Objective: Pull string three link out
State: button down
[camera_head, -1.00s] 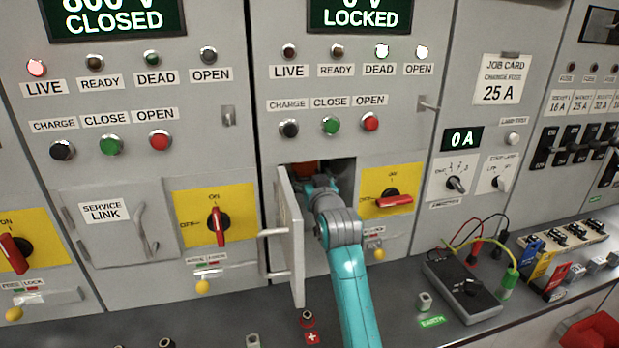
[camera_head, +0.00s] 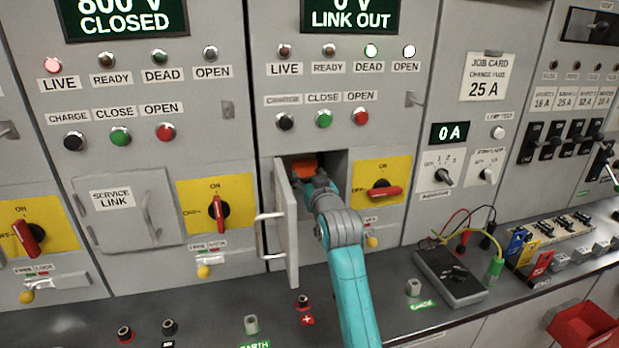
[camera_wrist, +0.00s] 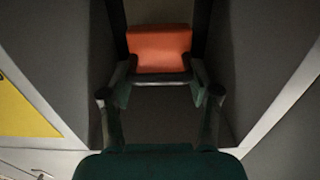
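The orange link (camera_head: 304,166) shows inside the open compartment of the middle panel; in the wrist view its orange block (camera_wrist: 160,42) lies straight ahead. My gripper (camera_head: 316,184) is inside the compartment mouth. In the wrist view its fingers (camera_wrist: 161,79) stand on both sides of the link's dark near edge and appear closed on it. The compartment door (camera_head: 289,235) stands open to the left of my arm. The panel display (camera_head: 350,17) reads LINK OUT, with the DEAD and OPEN lamps lit. The link's far end is hidden.
The rotary switch (camera_head: 383,191) right of the compartment has its red handle horizontal. The left panel, with a shut service link door (camera_head: 125,212), reads 800 V CLOSED. A meter (camera_head: 452,277) with leads and a red bin (camera_head: 583,328) are at right.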

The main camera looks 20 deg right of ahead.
jog(key=shift+s, duration=0.2)
jog(key=shift+c, duration=1.2)
grip_release()
jog(key=shift+s, duration=0.1)
jog(key=s, duration=1.2)
